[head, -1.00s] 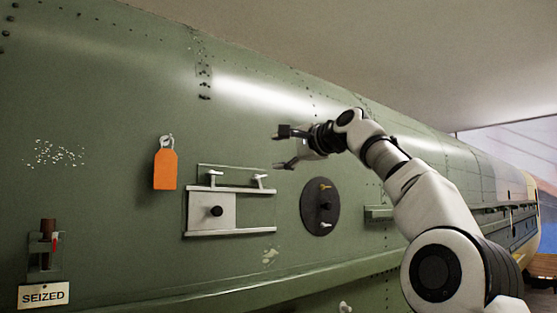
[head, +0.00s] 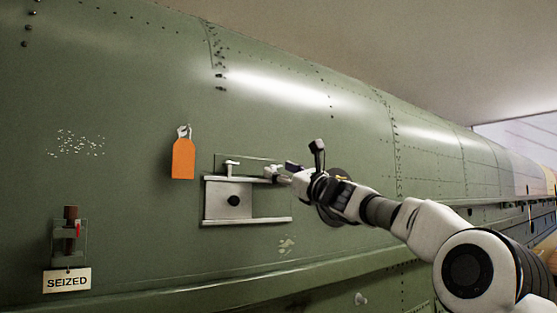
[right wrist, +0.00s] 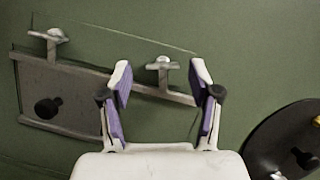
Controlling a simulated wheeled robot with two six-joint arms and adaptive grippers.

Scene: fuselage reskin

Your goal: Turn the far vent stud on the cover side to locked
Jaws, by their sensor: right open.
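The vent panel has a pale square cover plate (head: 216,199) with a black knob, between two rails. Two T-shaped studs stand along its top edge. The left stud (head: 232,165) is clear of my arm; it also shows in the right wrist view (right wrist: 48,37). The right stud (right wrist: 163,68) appears between my open fingers in the right wrist view, its crossbar roughly level. My right gripper (head: 279,172) is at the panel's upper right, open; the right stud is largely hidden behind it in the head view. Contact cannot be told. My left gripper is not in view.
A round dark plate (right wrist: 290,142) lies right of the panel, mostly hidden by my arm in the head view. An orange tag (head: 183,158) hangs at upper left. A "SEIZED" sign (head: 67,281) hangs under a red-marked fitting (head: 71,235) at lower left.

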